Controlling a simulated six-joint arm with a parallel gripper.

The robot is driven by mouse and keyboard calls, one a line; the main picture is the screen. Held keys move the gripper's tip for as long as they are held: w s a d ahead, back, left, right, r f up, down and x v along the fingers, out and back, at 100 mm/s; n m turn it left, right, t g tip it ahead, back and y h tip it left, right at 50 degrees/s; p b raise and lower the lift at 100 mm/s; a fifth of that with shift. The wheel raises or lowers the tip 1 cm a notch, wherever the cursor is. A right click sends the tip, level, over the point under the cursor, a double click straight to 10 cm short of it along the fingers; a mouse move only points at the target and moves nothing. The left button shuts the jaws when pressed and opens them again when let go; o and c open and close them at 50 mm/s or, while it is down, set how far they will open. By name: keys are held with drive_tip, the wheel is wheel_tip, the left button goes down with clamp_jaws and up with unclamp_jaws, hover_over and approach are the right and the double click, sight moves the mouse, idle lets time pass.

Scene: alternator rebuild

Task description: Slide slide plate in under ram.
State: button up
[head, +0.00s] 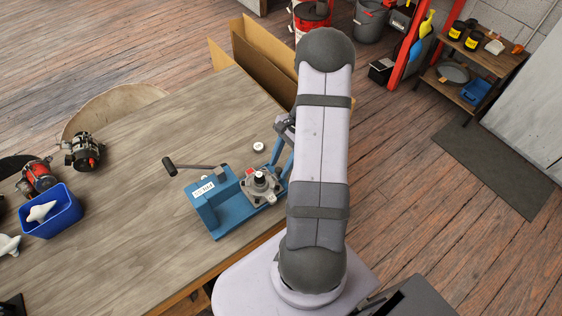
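A blue bench press (212,208) with a white label stands near the front right edge of the wooden table. Its lever (195,167), with a dark handle, points to the left. A grey metal housing (262,183) with a dark round piece at its centre sits at the right side of the press. I cannot clearly make out the slide plate or the ram from above. My gripper (285,127) is mostly hidden behind my arm, just beyond the housing; only a dark part shows. I cannot tell its fingers or whether it touches anything.
A small pale ring (258,147) lies behind the press. A blue bin (51,212) with a white piece stands at left, near two alternators (82,152). An open cardboard box (262,62) stands beyond the table's far edge. The table's middle is clear.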

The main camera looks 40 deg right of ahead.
clamp_jaws()
drive_tip(key=a, duration=1.1)
drive_tip(key=shift+a, duration=0.15)
unclamp_jaws()
drive_tip(key=shift+a, duration=0.15)
drive_tip(key=shift+d+r, duration=0.1)
drive_tip(key=shift+d, duration=0.1)
drive_tip(key=shift+d+r, duration=0.1)
drive_tip(key=shift+r, duration=0.15)
drive_tip(key=shift+b+v, duration=0.6)
drive_tip(key=shift+v, duration=2.65)
